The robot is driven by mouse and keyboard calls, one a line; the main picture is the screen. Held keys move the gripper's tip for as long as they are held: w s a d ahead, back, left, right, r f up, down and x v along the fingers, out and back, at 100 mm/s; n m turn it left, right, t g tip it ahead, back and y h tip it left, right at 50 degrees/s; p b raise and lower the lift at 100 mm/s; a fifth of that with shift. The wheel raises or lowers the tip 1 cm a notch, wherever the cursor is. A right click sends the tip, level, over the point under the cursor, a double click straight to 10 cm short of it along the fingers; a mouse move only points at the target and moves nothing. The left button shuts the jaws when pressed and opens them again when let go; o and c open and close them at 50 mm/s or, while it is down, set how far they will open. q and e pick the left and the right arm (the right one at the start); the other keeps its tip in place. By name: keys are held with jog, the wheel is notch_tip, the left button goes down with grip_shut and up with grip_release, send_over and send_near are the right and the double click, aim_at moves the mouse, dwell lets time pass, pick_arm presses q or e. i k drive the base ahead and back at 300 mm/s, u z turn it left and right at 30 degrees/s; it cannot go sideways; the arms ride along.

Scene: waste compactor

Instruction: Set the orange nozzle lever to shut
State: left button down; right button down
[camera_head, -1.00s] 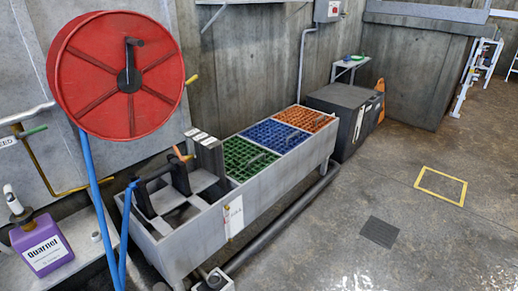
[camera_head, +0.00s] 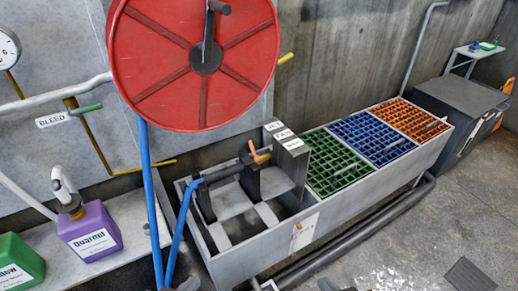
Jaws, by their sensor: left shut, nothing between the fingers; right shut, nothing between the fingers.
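The orange nozzle lever (camera_head: 261,157) sits on top of the dark spray nozzle (camera_head: 222,172), near its right end. The nozzle lies across dark upright holders in the left part of the grey trough, with a blue hose at its left end. Right behind the lever stands a dark stepped block (camera_head: 291,160) with three small white labels; one seems to read FAN, the others are too small to read surely. Small grey parts of my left gripper (camera_head: 184,285) and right gripper (camera_head: 328,285) show at the bottom edge, shut, well below the nozzle.
A large red hose reel (camera_head: 190,90) hangs left of and above the nozzle. Purple (camera_head: 92,232) and green (camera_head: 18,262) jugs stand on a shelf at left. Green, blue and orange grates (camera_head: 405,120) cover the trough's right part. A dark pipe runs along its front.

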aim_at(257, 159)
jog(key=k, duration=0.5)
jog(key=z, duration=1.35)
jog(key=i, duration=2.25)
jog(key=u, duration=3.6)
